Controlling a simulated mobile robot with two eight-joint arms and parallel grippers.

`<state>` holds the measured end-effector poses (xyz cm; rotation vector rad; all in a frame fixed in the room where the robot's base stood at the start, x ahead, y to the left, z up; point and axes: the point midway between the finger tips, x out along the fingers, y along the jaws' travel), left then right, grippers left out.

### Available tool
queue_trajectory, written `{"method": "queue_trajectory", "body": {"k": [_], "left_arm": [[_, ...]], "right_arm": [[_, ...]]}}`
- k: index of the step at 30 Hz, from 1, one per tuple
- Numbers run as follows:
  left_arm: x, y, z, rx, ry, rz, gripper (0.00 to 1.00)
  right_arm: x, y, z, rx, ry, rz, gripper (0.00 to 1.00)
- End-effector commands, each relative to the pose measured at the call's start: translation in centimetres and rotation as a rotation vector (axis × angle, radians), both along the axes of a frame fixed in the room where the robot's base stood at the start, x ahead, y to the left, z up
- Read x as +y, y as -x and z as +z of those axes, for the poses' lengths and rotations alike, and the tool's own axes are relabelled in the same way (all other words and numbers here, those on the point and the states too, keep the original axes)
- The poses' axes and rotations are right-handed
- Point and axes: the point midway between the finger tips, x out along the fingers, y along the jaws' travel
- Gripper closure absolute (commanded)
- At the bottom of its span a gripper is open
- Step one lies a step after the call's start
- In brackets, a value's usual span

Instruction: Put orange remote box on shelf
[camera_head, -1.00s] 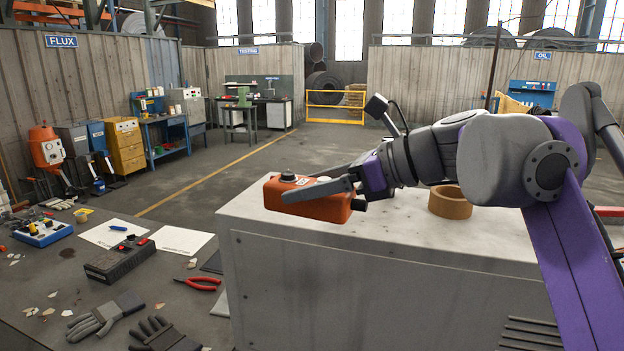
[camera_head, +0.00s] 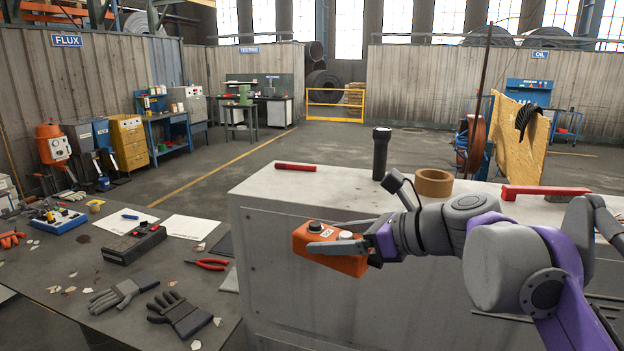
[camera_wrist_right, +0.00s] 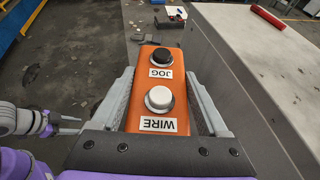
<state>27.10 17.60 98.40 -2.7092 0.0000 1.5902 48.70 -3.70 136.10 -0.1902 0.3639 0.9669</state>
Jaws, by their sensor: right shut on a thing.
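The orange remote box (camera_head: 328,250) has a black knob and a white knob, with labels reading JOG and WIRE in the right wrist view (camera_wrist_right: 158,95). My right gripper (camera_head: 338,246) is shut on it, one finger along each long side. The box is held in the air in front of the near side of the grey cabinet, around or below its top edge. I cannot tell which surface is the shelf.
The grey cabinet top (camera_head: 290,193) carries a red bar (camera_head: 296,167), a black flashlight (camera_head: 381,153), a tape roll (camera_head: 433,183) and a red-handled tool (camera_head: 545,191). The left table holds a dark control box (camera_head: 134,243), red pliers (camera_head: 207,264) and gloves (camera_head: 180,313).

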Motion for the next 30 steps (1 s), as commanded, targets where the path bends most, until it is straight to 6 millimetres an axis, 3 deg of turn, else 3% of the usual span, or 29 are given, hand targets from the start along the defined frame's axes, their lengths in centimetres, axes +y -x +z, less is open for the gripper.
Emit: {"method": "queue_trajectory", "body": {"k": [6,18,24,30], "left_arm": [[0.0,0.1,-0.1,0.001,0.0,0.0,0.5],[0.0,0.1,-0.1,0.001,0.0,0.0,0.5],[0.0,0.1,-0.1,0.001,0.0,0.0,0.5],[0.0,0.1,-0.1,0.001,0.0,0.0,0.5]], "right_arm": [[-3.5,-0.9,-9.2,0.0,-0.001,-0.17,1.0],[-9.7,-3.0,-24.9,0.0,0.002,-0.469,1.0],[-12.1,-3.7,-31.1,-0.001,0.002,-0.588,1.0],[-13.5,-4.2,-34.8,0.0,0.003,-0.659,1.0]]}}
